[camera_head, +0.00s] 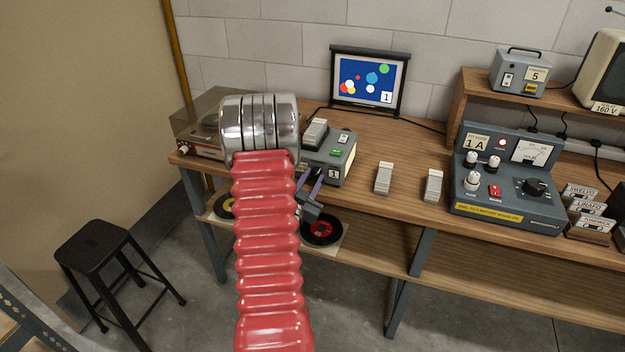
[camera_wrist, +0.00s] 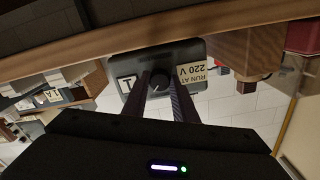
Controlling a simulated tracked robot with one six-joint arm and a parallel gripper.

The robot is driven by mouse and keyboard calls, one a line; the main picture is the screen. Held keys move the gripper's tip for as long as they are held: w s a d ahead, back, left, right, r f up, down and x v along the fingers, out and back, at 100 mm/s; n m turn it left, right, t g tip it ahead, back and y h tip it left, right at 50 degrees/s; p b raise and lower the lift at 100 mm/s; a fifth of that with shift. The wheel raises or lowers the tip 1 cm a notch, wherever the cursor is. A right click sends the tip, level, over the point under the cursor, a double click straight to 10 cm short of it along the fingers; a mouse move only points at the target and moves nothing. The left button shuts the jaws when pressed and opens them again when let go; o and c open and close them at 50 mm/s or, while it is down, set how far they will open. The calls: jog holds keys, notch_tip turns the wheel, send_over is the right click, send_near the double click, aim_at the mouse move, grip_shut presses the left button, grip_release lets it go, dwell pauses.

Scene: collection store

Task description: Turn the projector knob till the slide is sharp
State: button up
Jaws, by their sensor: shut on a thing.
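The knob is hidden in the head view. The screen (camera_head: 368,80) shows coloured circles on blue; their edges look fairly clear, but fine sharpness cannot be told.
Two small grey devices (camera_head: 384,178) lie right of the projector. A control unit (camera_head: 510,180) with a dial stands farther right. A record player (camera_head: 198,128) is at the left, partly behind my arm. Records (camera_head: 322,230) lie on the lower shelf. A black stool (camera_head: 95,240) stands left.

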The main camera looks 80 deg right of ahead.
jog(key=o, duration=1)
jog(key=shift+o, duration=0.2)
jog(key=w+a, duration=0.1)
jog(key=a, duration=1.2)
jog(key=shift+a, duration=0.4)
jog(key=shift+w, duration=0.1)
